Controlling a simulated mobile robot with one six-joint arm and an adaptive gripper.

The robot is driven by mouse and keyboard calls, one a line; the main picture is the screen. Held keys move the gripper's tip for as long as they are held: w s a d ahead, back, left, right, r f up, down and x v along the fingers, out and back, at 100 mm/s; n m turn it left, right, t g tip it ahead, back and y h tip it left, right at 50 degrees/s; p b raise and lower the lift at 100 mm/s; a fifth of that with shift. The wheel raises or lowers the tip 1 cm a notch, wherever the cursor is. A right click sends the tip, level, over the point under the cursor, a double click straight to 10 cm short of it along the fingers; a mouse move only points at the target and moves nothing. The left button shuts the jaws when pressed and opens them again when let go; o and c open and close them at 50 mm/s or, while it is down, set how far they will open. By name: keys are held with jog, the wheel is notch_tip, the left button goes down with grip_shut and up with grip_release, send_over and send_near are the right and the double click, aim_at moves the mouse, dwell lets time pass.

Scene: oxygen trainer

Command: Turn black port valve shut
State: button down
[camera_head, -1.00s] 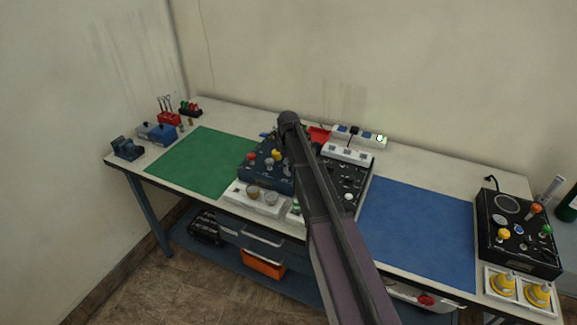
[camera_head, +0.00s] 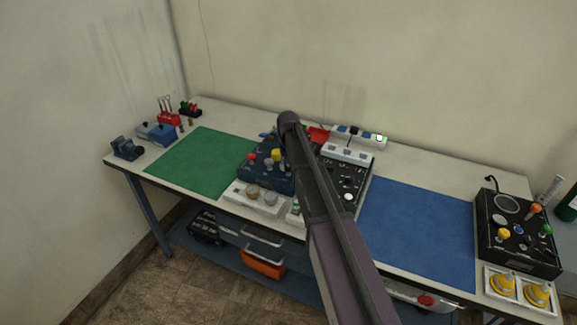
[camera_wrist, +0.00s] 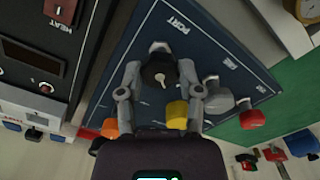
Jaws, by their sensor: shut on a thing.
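The black port valve (camera_wrist: 160,74) sits on the dark blue trainer panel (camera_wrist: 212,52), beside the printed word PORT in the wrist view. My gripper (camera_wrist: 159,75) is shut on it, with one grey finger on each side of the knob. In the head view the panel (camera_head: 247,177) stands at the middle of the bench. My arm covers its right part there, so the valve and my fingertips are hidden.
Yellow (camera_wrist: 177,112), red (camera_wrist: 252,118) and orange (camera_wrist: 111,127) knobs stand close around my gripper. A black box (camera_head: 354,172) adjoins the panel. Green (camera_head: 195,165) and blue (camera_head: 415,230) mats are clear on either side.

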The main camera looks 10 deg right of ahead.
jog(key=m, duration=0.5)
jog(key=shift+s+m, duration=0.2)
jog(key=shift+m, duration=0.1)
jog(key=m, duration=0.4)
jog(key=shift+m, duration=0.4)
jog(key=shift+c, duration=1.3)
grip_release()
jog(key=shift+w+n, duration=0.15)
jog(key=shift+n, duration=0.15)
